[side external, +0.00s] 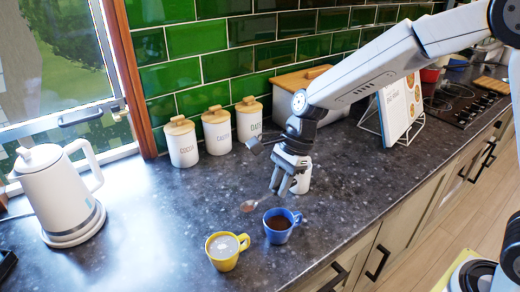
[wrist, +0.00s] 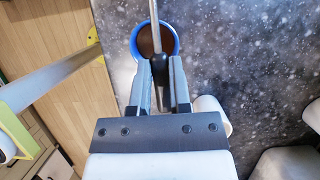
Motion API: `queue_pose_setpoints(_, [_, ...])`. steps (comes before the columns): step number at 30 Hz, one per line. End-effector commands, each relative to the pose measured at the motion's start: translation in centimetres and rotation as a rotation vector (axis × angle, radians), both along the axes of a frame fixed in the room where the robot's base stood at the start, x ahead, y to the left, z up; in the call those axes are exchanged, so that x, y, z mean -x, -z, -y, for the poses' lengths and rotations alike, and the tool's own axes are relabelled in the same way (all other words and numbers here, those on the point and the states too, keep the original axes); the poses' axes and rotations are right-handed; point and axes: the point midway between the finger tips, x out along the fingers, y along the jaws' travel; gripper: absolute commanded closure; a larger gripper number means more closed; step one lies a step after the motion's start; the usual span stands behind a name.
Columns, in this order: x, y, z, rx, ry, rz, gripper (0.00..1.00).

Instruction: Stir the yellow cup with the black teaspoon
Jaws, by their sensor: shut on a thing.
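The yellow cup (side external: 224,262) stands upright on the counter and holds a pale, milky liquid. It does not show in the wrist view. My gripper (side external: 281,187) is shut on the black handle of the teaspoon (wrist: 158,66). The spoon's metal bowl (side external: 248,205) is above the counter, up and left of the blue cup in the side view. The thin metal shaft (wrist: 154,24) passes in front of the blue cup in the wrist view. The spoon is apart from the yellow cup.
The blue cup (side external: 278,236) with dark brown liquid stands right beside the yellow cup. A white container (side external: 302,183) is just behind my gripper. A white kettle (side external: 62,195) stands at left, with canisters (side external: 217,131) along the tiled wall. Counter left of the cups is clear.

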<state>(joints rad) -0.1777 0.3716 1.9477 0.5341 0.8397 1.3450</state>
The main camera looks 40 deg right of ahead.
Motion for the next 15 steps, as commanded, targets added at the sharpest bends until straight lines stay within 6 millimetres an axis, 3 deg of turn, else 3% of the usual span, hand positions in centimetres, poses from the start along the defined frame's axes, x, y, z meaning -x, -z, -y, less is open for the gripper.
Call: queue_pose_setpoints(15, [0.1,0.08,-0.85,0.037,-0.04,-0.001,1.0])
